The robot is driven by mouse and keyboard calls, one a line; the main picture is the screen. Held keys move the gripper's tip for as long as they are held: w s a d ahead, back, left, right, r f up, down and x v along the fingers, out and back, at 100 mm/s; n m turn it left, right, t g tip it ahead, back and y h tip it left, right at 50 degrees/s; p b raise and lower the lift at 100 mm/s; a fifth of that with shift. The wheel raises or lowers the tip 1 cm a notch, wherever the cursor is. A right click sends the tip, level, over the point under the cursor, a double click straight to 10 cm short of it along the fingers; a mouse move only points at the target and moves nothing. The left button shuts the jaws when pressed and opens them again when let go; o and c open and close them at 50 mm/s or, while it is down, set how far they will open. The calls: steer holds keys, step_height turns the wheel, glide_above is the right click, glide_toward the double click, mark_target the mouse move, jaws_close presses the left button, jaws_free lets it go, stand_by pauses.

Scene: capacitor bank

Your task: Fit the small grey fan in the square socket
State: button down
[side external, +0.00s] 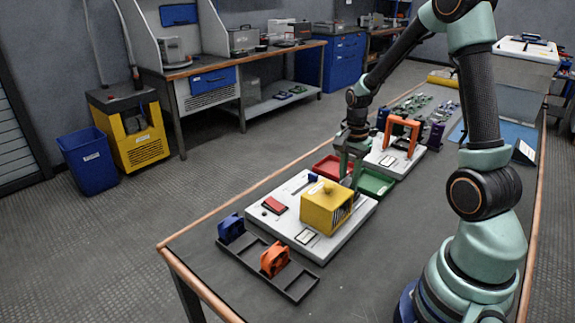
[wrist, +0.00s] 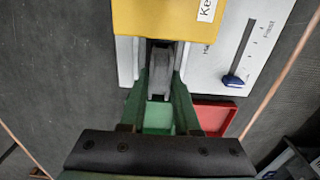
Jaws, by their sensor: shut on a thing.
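In the wrist view, my gripper (wrist: 161,62) is shut on a grey part (wrist: 160,78), seen edge-on, which looks like the small grey fan. The part is right by the near side of the yellow housing (wrist: 165,20); whether it touches the housing or is inside it I cannot tell. In the side view, my gripper (side external: 349,172) is low behind the yellow housing (side external: 327,207), which has a slotted right face and stands on a white board (side external: 289,232). The grey fan is hidden there. I cannot make out the square socket in either view.
A rack (side external: 284,286) in front holds a blue fan-like part (side external: 231,228) and an orange one (side external: 274,260). A red tray (side external: 327,168) and a green tray (side external: 376,184) lie close to my gripper. An orange frame (side external: 403,127) stands on another white board.

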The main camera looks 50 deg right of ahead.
steer(key=shift+f, duration=0.2)
stand_by(0.6)
steer(key=c, duration=0.6)
jaws_free()
steer(key=shift+o, duration=0.2)
steer(key=shift+r, duration=4)
steer(key=s+a+r+n+t, duration=0.2)
steer(key=a+r+n, duration=0.3)
steer(key=a+n, duration=0.4)
steer(key=s+a+r+n+t, duration=0.2)
steer(key=a+r+n, duration=0.3)
steer(key=a+n, duration=0.4)
steer(key=shift+t, duration=0.8)
